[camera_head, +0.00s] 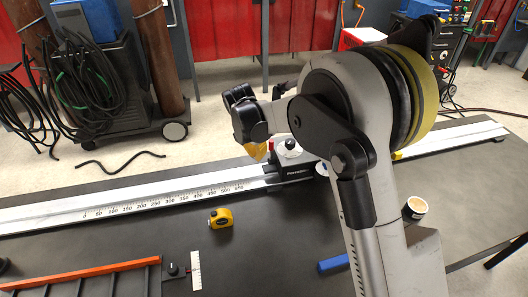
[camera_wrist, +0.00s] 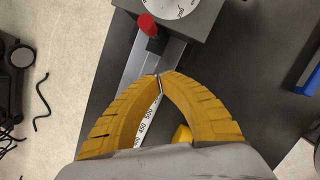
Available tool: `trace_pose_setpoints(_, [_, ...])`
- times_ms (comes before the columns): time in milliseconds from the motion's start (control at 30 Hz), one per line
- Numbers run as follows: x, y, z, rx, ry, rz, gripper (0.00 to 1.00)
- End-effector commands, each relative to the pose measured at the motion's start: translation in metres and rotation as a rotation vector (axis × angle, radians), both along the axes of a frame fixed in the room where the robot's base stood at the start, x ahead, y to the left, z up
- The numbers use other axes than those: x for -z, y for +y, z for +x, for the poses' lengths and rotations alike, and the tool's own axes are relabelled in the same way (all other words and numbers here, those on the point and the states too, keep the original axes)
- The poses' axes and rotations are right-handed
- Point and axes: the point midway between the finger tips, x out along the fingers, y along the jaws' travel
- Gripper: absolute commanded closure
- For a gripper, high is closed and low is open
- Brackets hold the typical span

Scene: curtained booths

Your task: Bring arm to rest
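My arm (camera_head: 350,110) is raised and bent over the dark table in the head view, its grey links filling the right of the picture. My gripper (camera_head: 262,152) hangs at its far end above the long ruled rail, partly hidden by the wrist. In the wrist view my gripper (camera_wrist: 160,77) shows two yellow ribbed fingers curved in until their tips meet. Nothing is held between them. Below the gap lie the scale strip (camera_wrist: 149,121) and part of the yellow tape measure (camera_wrist: 182,133).
The ruled rail (camera_head: 130,201) crosses the table, with a dial device (camera_head: 288,153) close by my gripper. The tape measure (camera_head: 221,218), an orange-edged rack (camera_head: 85,272), a blue item (camera_head: 333,263) and a cup (camera_head: 415,208) are on the table. A welding cart (camera_head: 105,95) stands behind.

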Motion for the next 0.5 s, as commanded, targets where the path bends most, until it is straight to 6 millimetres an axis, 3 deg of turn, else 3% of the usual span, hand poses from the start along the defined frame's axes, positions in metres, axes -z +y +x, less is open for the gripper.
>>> trace_pose_setpoints(33, [-0.021, 0.000, -0.002, 0.001, -0.001, 0.000, 1.00])
trace_pose_setpoints(200, [-0.060, 0.007, -0.009, 0.001, 0.000, -0.001, 1.00])
trace_pose_setpoints(500, [-0.092, 0.013, -0.015, 0.002, 0.000, -0.001, 1.00])
